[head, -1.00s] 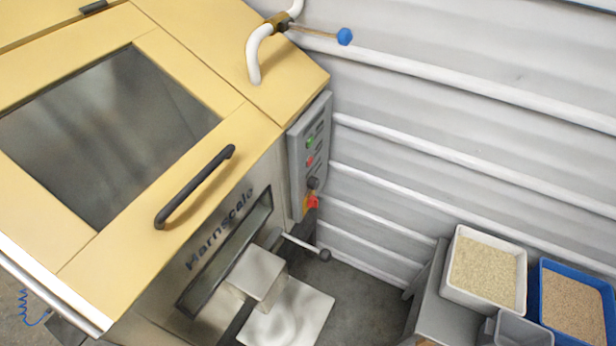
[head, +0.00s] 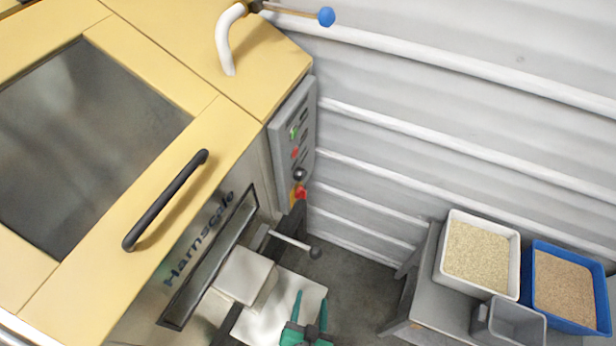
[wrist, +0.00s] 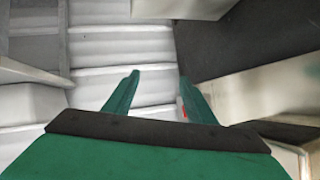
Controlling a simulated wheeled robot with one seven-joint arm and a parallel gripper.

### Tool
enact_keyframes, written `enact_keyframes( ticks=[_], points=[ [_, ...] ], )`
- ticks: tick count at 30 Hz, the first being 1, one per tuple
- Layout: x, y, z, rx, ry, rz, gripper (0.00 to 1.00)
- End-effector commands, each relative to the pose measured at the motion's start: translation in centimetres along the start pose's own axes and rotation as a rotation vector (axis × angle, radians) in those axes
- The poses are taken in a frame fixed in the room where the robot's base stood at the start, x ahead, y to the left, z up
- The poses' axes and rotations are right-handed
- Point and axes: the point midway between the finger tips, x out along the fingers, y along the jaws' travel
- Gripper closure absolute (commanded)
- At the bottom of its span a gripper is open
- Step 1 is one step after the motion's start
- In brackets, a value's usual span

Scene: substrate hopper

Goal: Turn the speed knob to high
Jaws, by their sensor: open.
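The grey control panel (head: 292,140) is on the side of the yellow and steel hopper, in the head view. A dark round knob (head: 299,174) sits low on it, below a green and a red button; its pointer setting is too small to read. My green gripper (head: 311,300) is at the bottom of the head view, below and apart from the panel, with its fingers pointing up in the picture. In the wrist view my gripper (wrist: 158,80) is open and empty. The knob cannot be made out there; a bit of red shows by the right finger.
A red and yellow switch (head: 299,193) sits just under the knob. A ball-ended lever (head: 315,252) sticks out below the panel. The hopper lid has a black handle (head: 165,200). A white tub (head: 447,288) and a blue tub (head: 527,302) stand on a grey bench at right.

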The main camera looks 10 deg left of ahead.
Motion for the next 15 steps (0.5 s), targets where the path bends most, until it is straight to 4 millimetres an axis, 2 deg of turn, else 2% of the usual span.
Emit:
enact_keyframes(
  ticks=[1, 3, 8, 11, 15],
  points=[
    [2.4, -0.5, 0.0, 0.016, -0.017, -0.03, 0.49],
    [5.2, -1.5, 0.2, 0.035, -0.049, -0.086, 0.49],
    [10.9, -4.0, -0.7, 0.053, -0.103, -0.238, 0.49],
    [13.9, -5.4, -2.3, 0.048, -0.121, -0.345, 0.49],
    [17.1, -7.1, -5.6, 0.02, -0.127, -0.508, 0.49]
  ],
)
